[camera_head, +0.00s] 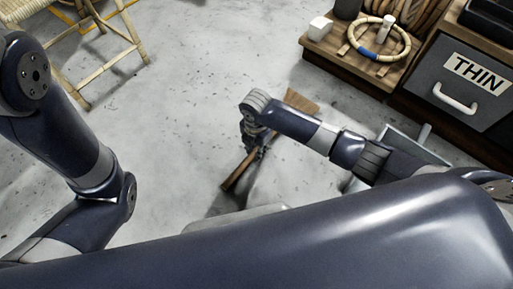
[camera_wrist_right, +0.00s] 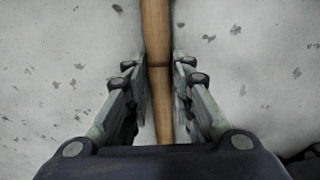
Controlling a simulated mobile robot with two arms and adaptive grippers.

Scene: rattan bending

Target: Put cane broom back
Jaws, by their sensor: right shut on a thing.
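The cane broom (camera_head: 235,178) shows in the head view as a brown wooden handle with a flat tan head (camera_head: 300,102) at its upper right end. My right gripper (camera_head: 256,146) is shut on the handle, and the broom slants over the floor. In the right wrist view the round handle (camera_wrist_right: 156,35) runs between the two fingers of the right gripper (camera_wrist_right: 158,78). The right arm hides the middle of the broom. My left arm shows at the left, but its gripper is out of view.
A wooden shelf (camera_head: 340,68) at upper right holds a white cube (camera_head: 320,28) and a ring with a blue band (camera_head: 362,53). Beside it is a grey drawer labelled THIN (camera_head: 440,95). A cane stool (camera_head: 100,45) stands at upper left. The middle floor (camera_head: 190,90) is clear.

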